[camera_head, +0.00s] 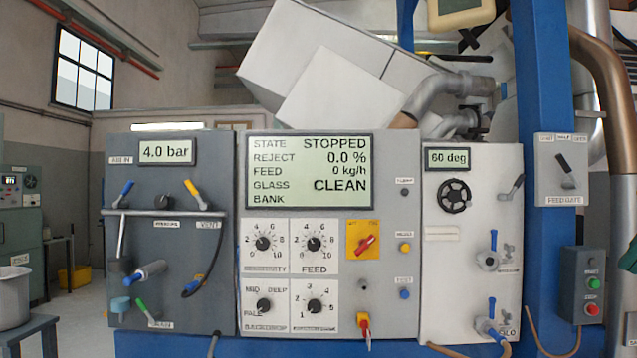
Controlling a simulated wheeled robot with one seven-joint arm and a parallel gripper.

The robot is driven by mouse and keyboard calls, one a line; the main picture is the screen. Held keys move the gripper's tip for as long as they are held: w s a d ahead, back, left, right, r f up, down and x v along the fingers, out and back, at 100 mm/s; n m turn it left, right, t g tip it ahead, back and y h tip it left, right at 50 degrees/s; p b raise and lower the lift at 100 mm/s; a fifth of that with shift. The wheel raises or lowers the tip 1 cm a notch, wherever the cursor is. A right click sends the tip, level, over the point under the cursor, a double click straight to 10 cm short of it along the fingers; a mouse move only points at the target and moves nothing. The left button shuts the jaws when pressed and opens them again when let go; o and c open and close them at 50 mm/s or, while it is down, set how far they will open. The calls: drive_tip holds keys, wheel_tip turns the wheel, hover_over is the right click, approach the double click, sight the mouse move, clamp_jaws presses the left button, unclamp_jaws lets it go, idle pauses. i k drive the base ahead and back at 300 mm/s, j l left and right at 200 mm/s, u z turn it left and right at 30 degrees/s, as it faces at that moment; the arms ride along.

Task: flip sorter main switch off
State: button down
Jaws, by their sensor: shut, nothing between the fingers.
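The sorter's main switch is most likely the red rotary handle (365,243) on a yellow plate (353,255), right of centre on the grey control panel (390,300). The handle is tilted, running from lower left to upper right. Small markings at the plate's top are too blurred to read. The display (310,172) above reads STATE STOPPED, REJECT 0.0 %, FEED 0 kg/h, GLASS CLEAN; BANK is blank. My gripper is not in view, and nothing covers the switch.
Dials (314,244) sit left of the switch; yellow (405,247) and blue (405,294) buttons sit right. A key with a red and yellow tag (363,320) hangs below. A panel with levers and hoses (165,250) stands left, a valve panel (470,250) right, beside a blue post (550,120).

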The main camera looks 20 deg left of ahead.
sight(364, 244)
drive_tip(key=i+j+u, duration=0.65)
drive_tip(key=j, duration=0.2)
drive_tip(key=k, duration=0.1)
